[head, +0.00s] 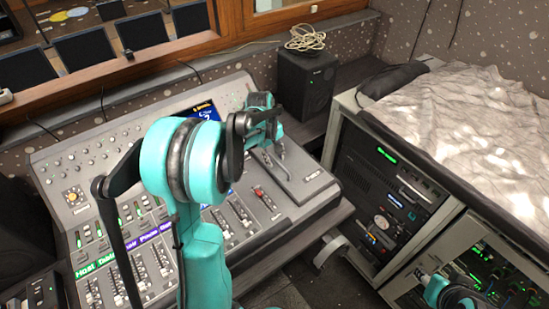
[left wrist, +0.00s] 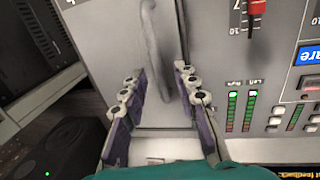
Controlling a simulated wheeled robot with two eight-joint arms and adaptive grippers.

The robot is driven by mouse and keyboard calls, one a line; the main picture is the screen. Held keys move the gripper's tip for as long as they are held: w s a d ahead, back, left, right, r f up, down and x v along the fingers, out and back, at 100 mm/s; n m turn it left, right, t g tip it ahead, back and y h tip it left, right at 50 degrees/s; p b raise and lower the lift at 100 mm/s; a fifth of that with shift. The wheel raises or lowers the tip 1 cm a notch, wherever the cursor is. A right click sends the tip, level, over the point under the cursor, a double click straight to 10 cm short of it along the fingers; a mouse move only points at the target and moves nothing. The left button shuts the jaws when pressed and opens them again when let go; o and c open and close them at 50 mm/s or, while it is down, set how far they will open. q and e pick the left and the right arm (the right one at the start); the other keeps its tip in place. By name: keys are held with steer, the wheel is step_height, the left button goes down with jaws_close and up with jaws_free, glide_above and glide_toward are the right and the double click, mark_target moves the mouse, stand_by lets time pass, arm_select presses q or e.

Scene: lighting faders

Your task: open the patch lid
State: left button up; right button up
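The patch lid (head: 303,178) is a flat grey panel at the right end of the mixing console, and it looks shut. Its grey bar handle (head: 280,150) stands on the panel, partly hidden by my left gripper (head: 268,128). In the left wrist view the handle (left wrist: 157,45) runs down between the two fingers of my left gripper (left wrist: 160,105). The fingers are apart, one on each side of its lower end, with gaps visible. A teal and black part of my right arm (head: 455,294) shows at the bottom right; its fingers are not clear.
The console (head: 150,215) carries faders, knobs and lit labels left of the lid. A black speaker (head: 305,82) with a coiled cable (head: 305,38) stands behind it. An equipment rack (head: 385,185) and a cloth-covered surface (head: 470,110) lie to the right.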

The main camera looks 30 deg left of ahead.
arm_select(q)
jaws_close()
steer(key=w+d, duration=0.2)
steer(key=w, duration=0.2)
steer(key=w+d+p, duration=0.1)
steer(key=w, duration=0.4)
steer(key=w+d, duration=0.2)
steer(key=w, duration=0.2)
steer(key=shift+w+d, duration=0.35)
steer(key=shift+w, duration=0.05)
jaws_free()
steer(key=shift+r, duration=0.15)
step_height(320, 180, up, 12)
steer(key=s, duration=0.2)
steer(key=shift+a+f, duration=0.25)
steer(key=shift+a, duration=0.2)
steer(key=shift+s, duration=0.1)
